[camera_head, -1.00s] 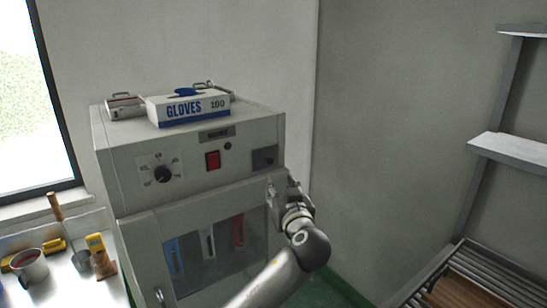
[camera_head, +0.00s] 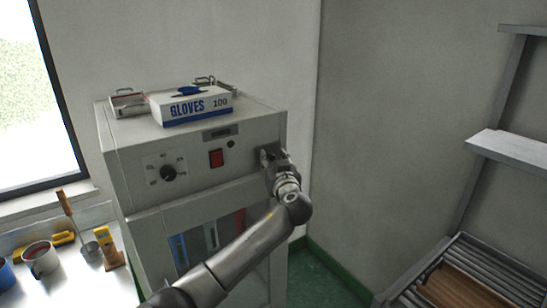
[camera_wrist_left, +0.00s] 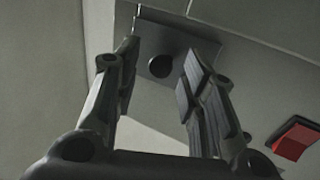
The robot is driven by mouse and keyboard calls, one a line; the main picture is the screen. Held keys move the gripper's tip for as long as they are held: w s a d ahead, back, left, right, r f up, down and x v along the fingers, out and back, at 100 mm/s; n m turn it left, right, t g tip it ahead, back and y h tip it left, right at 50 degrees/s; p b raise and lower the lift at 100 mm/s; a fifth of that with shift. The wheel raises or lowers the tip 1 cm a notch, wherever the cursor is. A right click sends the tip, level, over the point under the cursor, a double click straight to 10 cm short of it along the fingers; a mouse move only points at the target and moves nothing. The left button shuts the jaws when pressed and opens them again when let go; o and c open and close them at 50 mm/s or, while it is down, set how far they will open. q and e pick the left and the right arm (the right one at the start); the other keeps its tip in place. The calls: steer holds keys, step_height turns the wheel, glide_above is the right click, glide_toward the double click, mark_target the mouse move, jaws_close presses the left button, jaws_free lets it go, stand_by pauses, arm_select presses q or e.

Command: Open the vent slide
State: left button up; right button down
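The vent slide (camera_head: 264,152) is a small dark plate at the upper right of the grey cabinet's front (camera_head: 190,150). In the left wrist view the vent slide (camera_wrist_left: 195,45) carries a round dark spot, a knob or a hole (camera_wrist_left: 161,66); I cannot tell which. My left gripper (camera_head: 270,158) is at the plate and partly covers it. In the left wrist view the fingers of my left gripper (camera_wrist_left: 155,75) are open, one on each side of the round spot, with nothing held between them. Contact with the plate cannot be told. My right gripper is not in view.
A red switch (camera_head: 216,158) and a black dial (camera_head: 168,173) are left of the plate. A glove box (camera_head: 195,106) lies on the cabinet top. A bench with mugs and tools (camera_head: 62,262) is at left. A slatted rack (camera_head: 470,275) is at right.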

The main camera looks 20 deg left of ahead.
arm_select(q)
steer(key=shift+w+a, duration=0.1)
steer(key=shift+w, duration=0.1)
jaws_close()
stand_by(0.3)
step_height(320, 180, up, 6)
steer(key=shift+f+b, duration=0.1)
steer(key=shift+b, duration=0.55)
steer(key=shift+r, duration=0.45)
steer(key=shift+c, duration=0.5)
jaws_free()
steer(key=shift+o, duration=0.5)
